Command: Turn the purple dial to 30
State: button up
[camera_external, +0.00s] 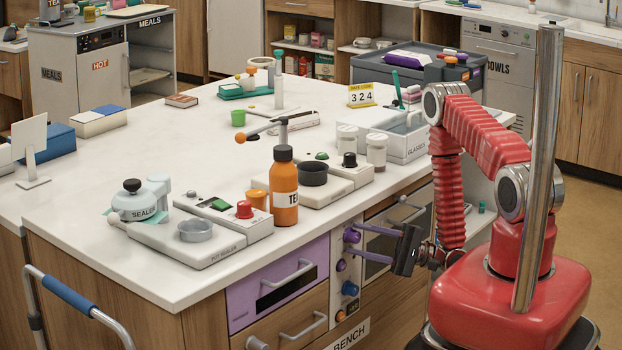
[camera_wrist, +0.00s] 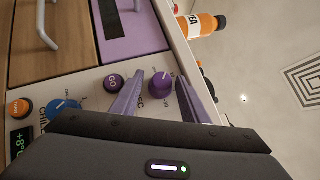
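The purple dial (camera_wrist: 162,85) is a round knob with a pale pointer mark, on the light control panel at the front of the bench. In the external view the dial (camera_external: 351,236) is at the top of that panel, partly behind my fingers. My gripper (camera_wrist: 161,79) has two purple fingers, spread apart, one on each side of the dial. Gaps show between the dial and both fingers. In the external view my gripper (camera_external: 358,237) reaches the panel from the right.
A purple GO button (camera_wrist: 113,83) is just left of my left finger. A blue dial (camera_wrist: 62,107), an orange knob (camera_wrist: 18,108) and a green display (camera_wrist: 22,141) are farther left. A purple drawer (camera_external: 278,284) adjoins the panel. An orange tea bottle (camera_external: 284,190) stands near the bench edge above.

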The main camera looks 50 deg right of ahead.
jog(key=shift+o, duration=0.2)
jog(key=shift+d, duration=0.2)
jog(key=shift+s+d+f, duration=0.15)
jog(key=shift+s+d, duration=0.2)
jog(key=shift+s, duration=0.1)
jog(key=v, duration=1.2)
jog(key=shift+s+d, duration=0.1)
jog(key=shift+s, duration=0.05)
